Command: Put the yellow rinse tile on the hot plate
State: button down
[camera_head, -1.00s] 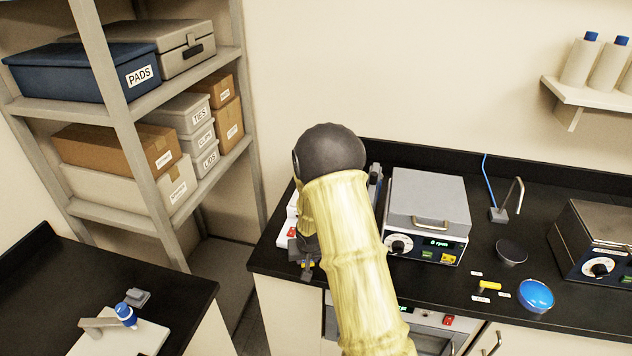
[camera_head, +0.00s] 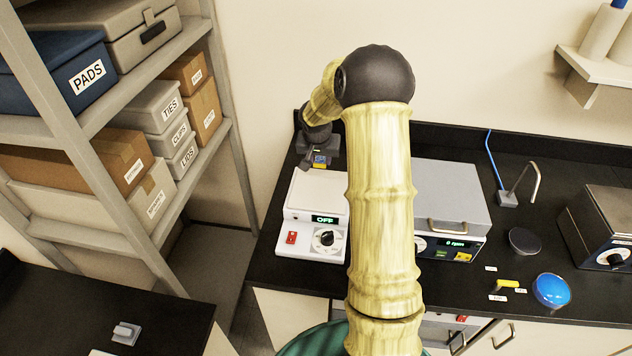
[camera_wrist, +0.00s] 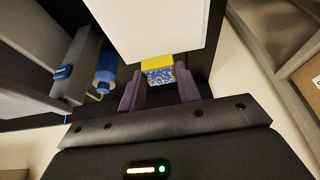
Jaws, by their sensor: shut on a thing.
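The yellow rinse tile (camera_wrist: 158,60) has a blue speckled face and sits between the two purple fingers of my gripper (camera_wrist: 158,88) in the wrist view. My gripper is shut on it. In the head view the tile (camera_head: 320,160) shows small below my gripper (camera_head: 318,154), near the rear edge of the hot plate. The hot plate (camera_head: 318,190) is a white box with a plain white top, a display reading OFF, a red switch and a black knob. Its white body (camera_wrist: 150,25) fills the top of the wrist view, just beyond the tile. Contact between them is unclear.
My arm covers the bench right of the hot plate. A grey lidded unit (camera_head: 452,195) stands there, then a dark disc (camera_head: 524,240), a blue dish (camera_head: 551,290) and a small yellow-handled item (camera_head: 507,284). A blue-and-grey object (camera_wrist: 105,72) lies left of my gripper. Shelving (camera_head: 225,100) stands left.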

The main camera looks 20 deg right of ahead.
jog(key=shift+s, duration=0.15)
jog(key=p, duration=0.1)
send_over(320, 191)
jog(key=shift+f, duration=3.1)
